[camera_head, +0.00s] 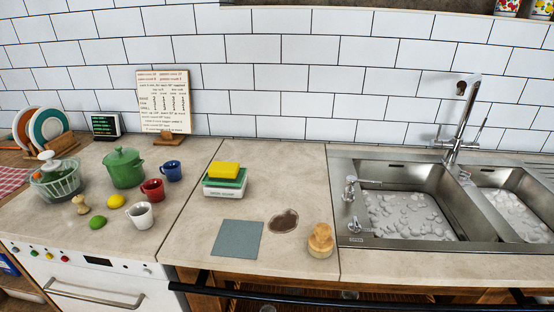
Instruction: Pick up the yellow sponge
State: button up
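The yellow sponge (224,170) lies on top of a small stack on the middle of the counter. Under it is a green sponge or pad (226,182), and below that a white block or dish (222,191). The sponge's top face is uncovered, and nothing touches it from above. My gripper is not in view.
A grey-blue cloth (237,238), a dark spill (284,221) and a wooden brush (320,241) lie in front of the stack. Mugs, lemon, lime and a green pot (124,168) stand left. A metal sink (400,180) and faucet (461,120) are right. A dark rail runs along the front.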

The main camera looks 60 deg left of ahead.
aim_at(226, 171)
jog(key=u, duration=1.75)
